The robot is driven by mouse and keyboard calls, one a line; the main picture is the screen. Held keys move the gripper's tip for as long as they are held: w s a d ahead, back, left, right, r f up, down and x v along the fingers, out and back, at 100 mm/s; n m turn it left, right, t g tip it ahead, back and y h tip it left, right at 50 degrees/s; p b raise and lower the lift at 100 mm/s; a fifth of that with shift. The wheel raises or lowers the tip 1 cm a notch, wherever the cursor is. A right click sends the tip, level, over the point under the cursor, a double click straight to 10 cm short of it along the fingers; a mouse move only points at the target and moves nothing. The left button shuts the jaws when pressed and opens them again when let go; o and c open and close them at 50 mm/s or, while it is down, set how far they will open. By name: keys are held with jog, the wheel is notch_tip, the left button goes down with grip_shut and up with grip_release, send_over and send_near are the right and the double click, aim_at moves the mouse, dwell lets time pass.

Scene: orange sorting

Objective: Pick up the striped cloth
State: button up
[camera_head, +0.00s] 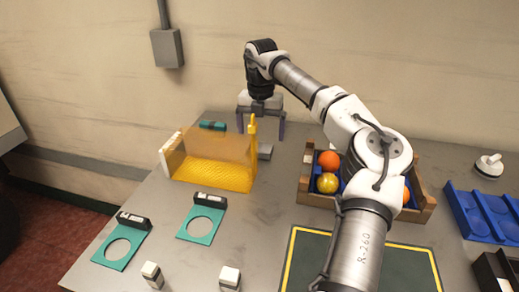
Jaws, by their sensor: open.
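I cannot make out a striped cloth clearly in the head view. A small dark teal item (212,125) lies at the back of the table behind the yellow bin; it is too small to tell what it is. A small grey piece (265,152) shows just below the gripper, partly behind the bin's right end.
The see-through yellow bin (213,175) stands in front of my gripper. A wooden crate (316,199) with oranges is right of it, partly hidden by my arm. Two teal ring plates (201,223) lie front left. A blue tray (466,216) is at right. The left table edge is bare.

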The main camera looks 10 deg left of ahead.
aim_at(259, 147)
jog(key=f, duration=0.3)
jog(key=f+p, duration=0.1)
jog(key=f, duration=0.1)
jog(key=shift+a, duration=0.25)
jog(key=shift+r, duration=0.1)
jog(key=c, duration=1.1)
